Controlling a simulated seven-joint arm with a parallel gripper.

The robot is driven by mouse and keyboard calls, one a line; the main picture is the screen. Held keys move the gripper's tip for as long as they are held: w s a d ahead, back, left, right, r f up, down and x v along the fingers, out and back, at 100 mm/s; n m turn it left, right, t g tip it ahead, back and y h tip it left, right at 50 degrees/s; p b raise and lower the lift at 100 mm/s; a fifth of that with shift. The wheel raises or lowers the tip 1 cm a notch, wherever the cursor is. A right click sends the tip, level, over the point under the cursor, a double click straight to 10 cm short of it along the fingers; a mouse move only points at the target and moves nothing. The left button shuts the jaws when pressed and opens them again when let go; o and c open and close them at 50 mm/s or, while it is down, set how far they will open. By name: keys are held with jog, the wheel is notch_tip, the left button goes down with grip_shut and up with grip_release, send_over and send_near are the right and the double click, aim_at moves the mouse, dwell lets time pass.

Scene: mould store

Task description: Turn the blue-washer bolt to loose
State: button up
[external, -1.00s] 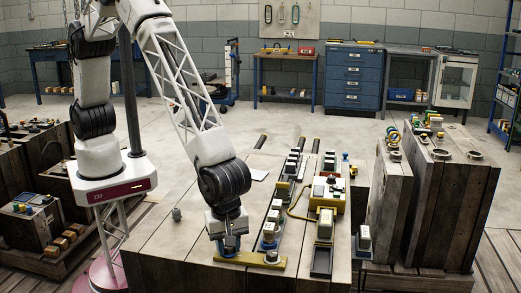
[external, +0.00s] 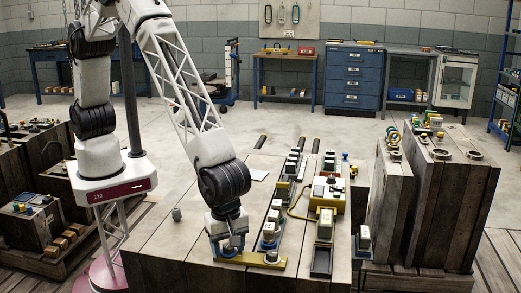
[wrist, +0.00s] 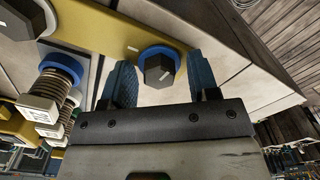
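The blue-washer bolt (wrist: 155,70) shows in the wrist view as a dark hex head with a white line on it, above a blue washer (wrist: 172,50). It sits on a yellow bar (wrist: 108,30), which carries a short white mark to the left of the bolt. My gripper (wrist: 160,62) is open, with one blue finger on each side of the bolt head. A gap shows at least on the right side; contact on the left is unclear. In the external view my gripper (external: 230,246) is low over the left end of the yellow bar (external: 265,263), hiding this bolt.
Another dark bolt (external: 271,257) sits at the bar's right end. A row of blocks on a rail (external: 270,233) runs just behind the bar, with a yellow unit (external: 326,195) to the right. The table's left side is mostly clear, apart from a small grey piece (external: 176,214).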

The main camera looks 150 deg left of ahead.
aim_at(227, 245)
jog(key=shift+r, duration=0.15)
jog(key=shift+r, duration=3.75)
